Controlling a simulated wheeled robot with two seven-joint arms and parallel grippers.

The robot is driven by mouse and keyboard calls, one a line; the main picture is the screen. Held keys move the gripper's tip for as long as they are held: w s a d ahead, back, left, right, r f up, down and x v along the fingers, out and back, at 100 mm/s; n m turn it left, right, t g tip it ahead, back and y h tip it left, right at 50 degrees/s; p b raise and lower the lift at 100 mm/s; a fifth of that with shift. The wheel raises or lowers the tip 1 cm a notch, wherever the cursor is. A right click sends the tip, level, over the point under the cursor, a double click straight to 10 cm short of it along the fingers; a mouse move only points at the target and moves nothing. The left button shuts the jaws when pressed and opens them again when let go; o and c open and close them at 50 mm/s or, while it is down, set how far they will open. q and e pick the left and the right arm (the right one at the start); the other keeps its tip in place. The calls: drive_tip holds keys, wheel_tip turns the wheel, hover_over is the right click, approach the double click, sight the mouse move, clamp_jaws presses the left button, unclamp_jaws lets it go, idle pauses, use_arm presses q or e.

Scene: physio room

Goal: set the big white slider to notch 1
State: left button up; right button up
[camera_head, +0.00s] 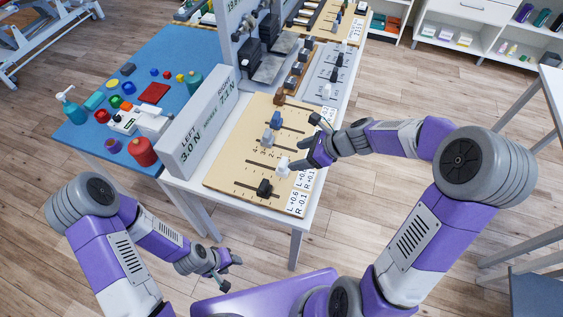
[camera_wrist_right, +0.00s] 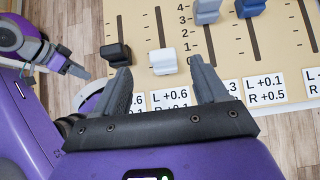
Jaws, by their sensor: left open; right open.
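The big white slider (camera_head: 283,167) stands on the tan slider board (camera_head: 232,171), between a black slider (camera_head: 264,187) and a blue-grey slider (camera_head: 267,139). In the right wrist view the white slider (camera_wrist_right: 163,61) sits at the near, low-number end of its slot; its exact notch is hard to read. My right gripper (camera_head: 307,146) is open at the board's near edge; in its wrist view the fingertips (camera_wrist_right: 159,68) point at the white slider, one toward each side, with no visible contact. My left gripper (camera_head: 231,272) is open and empty, low in front of the table.
A white display box (camera_head: 195,130) runs along the board's left side. Another blue slider (camera_head: 275,120) and a brown one (camera_head: 280,98) stand farther along. Number cards (camera_head: 297,203) line the near edge. A blue mat (camera_head: 150,57) holds several small items.

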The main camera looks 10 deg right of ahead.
sight(283, 162)
drive_tip(key=b+x, duration=0.1)
drive_tip(key=x, duration=0.2)
drive_tip(key=b+x, duration=0.1)
drive_tip(key=x, duration=0.1)
drive_tip(key=b+x, duration=0.1)
drive_tip(key=x, duration=0.2)
drive_tip(key=shift+d+f, duration=0.1)
drive_tip(key=shift+f, duration=0.45)
use_arm(q)
wheel_tip(283, 162, down, 4)
drive_tip(key=shift+w+r, duration=0.1)
drive_tip(key=shift+w, duration=0.05)
use_arm(e)
drive_tip(key=shift+c, duration=0.4)
